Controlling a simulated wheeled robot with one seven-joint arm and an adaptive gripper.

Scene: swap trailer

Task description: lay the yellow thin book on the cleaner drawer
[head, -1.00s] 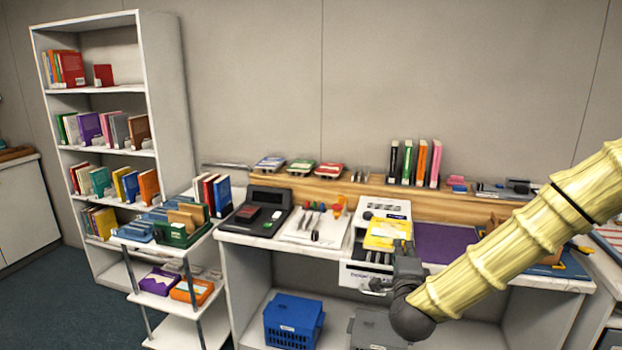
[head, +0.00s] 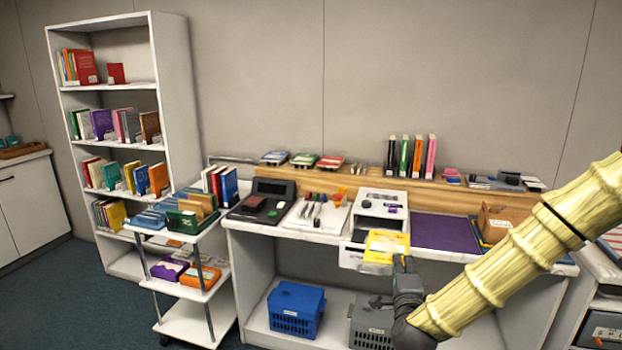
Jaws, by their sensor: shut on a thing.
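The yellow thin book (head: 388,244), with a pale label, is in my gripper (head: 402,264) at its near right edge. It lies roughly flat at the front of the white cleaner (head: 382,202), over the pulled-out drawer (head: 351,257), and hides much of it. I cannot tell whether the book touches the drawer or is held just above it. My gripper is shut on the book, its fingertips partly hidden.
A purple mat (head: 445,232) lies right of the cleaner. A tray of tools (head: 315,217) and a dark device (head: 264,204) stand to its left. Blue (head: 295,308) and grey (head: 371,325) crates sit below. A cart (head: 190,290) and a bookshelf (head: 175,120) stand left.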

